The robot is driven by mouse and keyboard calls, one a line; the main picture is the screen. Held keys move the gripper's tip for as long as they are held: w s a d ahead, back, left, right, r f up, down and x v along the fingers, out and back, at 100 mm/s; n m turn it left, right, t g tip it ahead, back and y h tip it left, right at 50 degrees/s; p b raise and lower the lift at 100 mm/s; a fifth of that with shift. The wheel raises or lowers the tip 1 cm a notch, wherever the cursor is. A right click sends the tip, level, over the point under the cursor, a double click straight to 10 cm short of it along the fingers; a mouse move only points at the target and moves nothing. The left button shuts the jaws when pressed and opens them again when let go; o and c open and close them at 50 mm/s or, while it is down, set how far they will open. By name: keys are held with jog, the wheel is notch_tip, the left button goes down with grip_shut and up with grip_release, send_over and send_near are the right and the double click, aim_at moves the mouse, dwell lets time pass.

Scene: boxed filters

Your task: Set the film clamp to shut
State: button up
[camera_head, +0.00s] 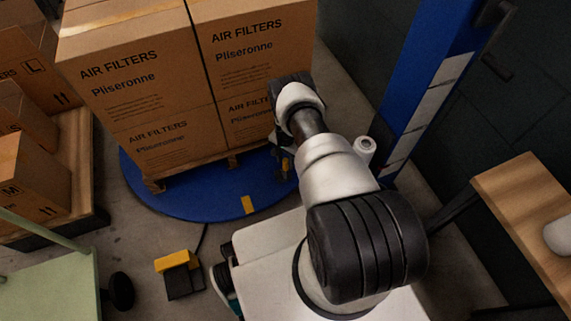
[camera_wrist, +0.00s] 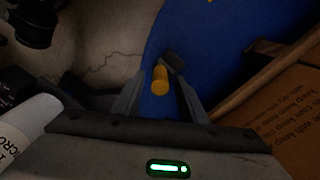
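In the wrist view, a small yellow cylindrical handle on a dark piece (camera_wrist: 160,80), which looks like the film clamp, shows against the blue turntable (camera_wrist: 205,40). The two fingers of my gripper (camera_wrist: 159,97) are apart, one on each side of the handle, with gaps visible. I cannot tell the clamp's setting. In the head view, my gripper (camera_head: 285,168) is low beside the right side of the stacked boxes, above the turntable's right edge (camera_head: 160,197). My wrist and arm hide much of it, and the clamp is barely visible there.
Stacked air filter boxes (camera_head: 140,70) stand on a pallet on the turntable. A blue column (camera_head: 405,75) rises at the right. A yellow and black foot pedal (camera_head: 179,273) is on the floor. A wooden table (camera_head: 520,195) stands right, a green cart (camera_head: 45,275) left.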

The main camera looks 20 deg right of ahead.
jog(key=shift+f, duration=0.5)
grip_shut()
jog(key=shift+d, duration=0.1)
